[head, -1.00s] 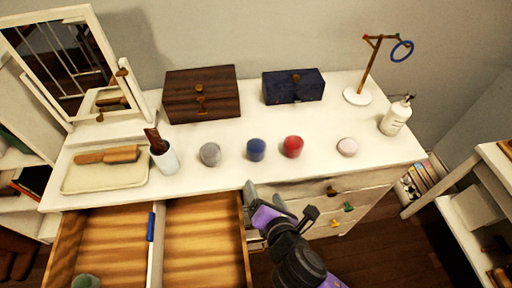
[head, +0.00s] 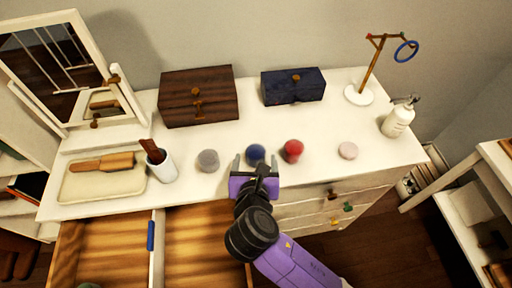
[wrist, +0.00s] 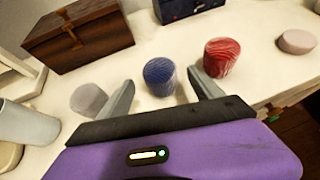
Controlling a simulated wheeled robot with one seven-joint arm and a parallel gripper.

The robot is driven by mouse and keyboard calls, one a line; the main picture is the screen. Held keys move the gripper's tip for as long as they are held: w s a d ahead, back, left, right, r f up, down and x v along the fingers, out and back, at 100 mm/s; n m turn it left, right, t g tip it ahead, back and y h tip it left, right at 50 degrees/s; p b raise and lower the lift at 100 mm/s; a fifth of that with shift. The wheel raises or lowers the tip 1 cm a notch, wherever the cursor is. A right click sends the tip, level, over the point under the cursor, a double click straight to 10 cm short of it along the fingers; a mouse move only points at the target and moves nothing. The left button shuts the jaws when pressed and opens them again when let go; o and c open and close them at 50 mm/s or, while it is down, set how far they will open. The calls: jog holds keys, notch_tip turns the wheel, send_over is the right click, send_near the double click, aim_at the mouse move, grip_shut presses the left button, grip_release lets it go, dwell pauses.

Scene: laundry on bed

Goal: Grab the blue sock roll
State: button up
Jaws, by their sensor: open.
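The blue sock roll (head: 255,153) stands on the white dresser top, between a grey roll and a red roll. In the wrist view the blue sock roll (wrist: 160,76) shows between and just beyond my fingertips. My gripper (head: 256,162) is purple with grey fingers and is open. Its fingers (wrist: 160,88) point at the blue roll, one to either side, and hold nothing. I cannot tell whether a finger touches the roll.
The grey roll (head: 208,160) is close on the left and the red roll (head: 292,150) close on the right. A pink roll (head: 347,150) lies farther right. A brown box (head: 198,97) and a dark blue box (head: 293,87) stand behind. An open drawer (head: 200,240) juts out in front.

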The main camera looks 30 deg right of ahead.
aim_at(256, 148)
jog(key=x, duration=0.7)
jog(key=shift+w+d+r, duration=0.1)
jog(key=shift+w+d, duration=0.05)
jog(key=shift+w, duration=0.15)
jog(key=shift+c, duration=0.2)
jog(key=c, duration=1.4)
